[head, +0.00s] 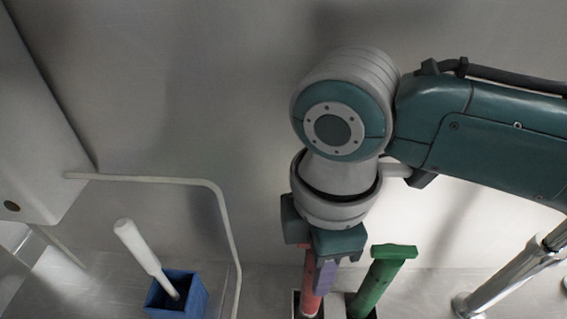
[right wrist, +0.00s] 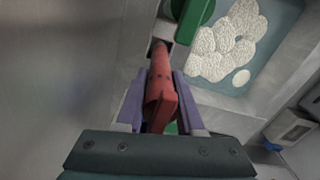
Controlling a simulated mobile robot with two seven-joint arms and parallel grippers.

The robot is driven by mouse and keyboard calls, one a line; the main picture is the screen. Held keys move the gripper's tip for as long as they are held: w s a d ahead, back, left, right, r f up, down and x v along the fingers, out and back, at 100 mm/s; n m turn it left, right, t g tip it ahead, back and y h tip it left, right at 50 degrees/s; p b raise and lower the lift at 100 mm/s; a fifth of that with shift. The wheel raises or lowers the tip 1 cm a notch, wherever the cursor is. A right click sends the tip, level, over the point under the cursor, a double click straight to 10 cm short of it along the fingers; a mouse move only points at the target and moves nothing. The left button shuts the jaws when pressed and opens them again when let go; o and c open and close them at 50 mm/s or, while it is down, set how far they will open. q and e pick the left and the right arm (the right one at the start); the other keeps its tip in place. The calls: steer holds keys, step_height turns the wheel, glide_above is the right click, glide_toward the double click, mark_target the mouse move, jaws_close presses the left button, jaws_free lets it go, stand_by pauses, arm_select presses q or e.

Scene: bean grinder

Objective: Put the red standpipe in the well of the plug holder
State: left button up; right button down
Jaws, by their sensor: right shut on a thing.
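My right gripper (head: 325,272) is shut on the red standpipe (head: 309,281), near its upper part; it also shows in the right wrist view (right wrist: 160,105). The red standpipe (right wrist: 162,83) points down, its lower end at the dark square opening of the plug holder (right wrist: 162,32). In the head view the plug holder (head: 327,303) is cut off by the bottom edge. How deep the red lower end sits cannot be told. A green standpipe (head: 382,278) stands slightly tilted in the well to the right, its top bar clear of my gripper. My left gripper is not in view.
A blue box (head: 178,296) with a white-handled tool (head: 140,248) stands at lower left, beside a pale bent rail (head: 225,220). A chrome pipe (head: 510,275) rises at right. A basin with white rounded clumps (right wrist: 225,48) lies beside the holder. A metal wall is behind.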

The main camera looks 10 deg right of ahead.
steer(key=shift+f, duration=0.8)
steer(key=shift+f, duration=0.2)
steer(key=c, duration=0.5)
jaws_free()
steer(key=shift+c, duration=0.2)
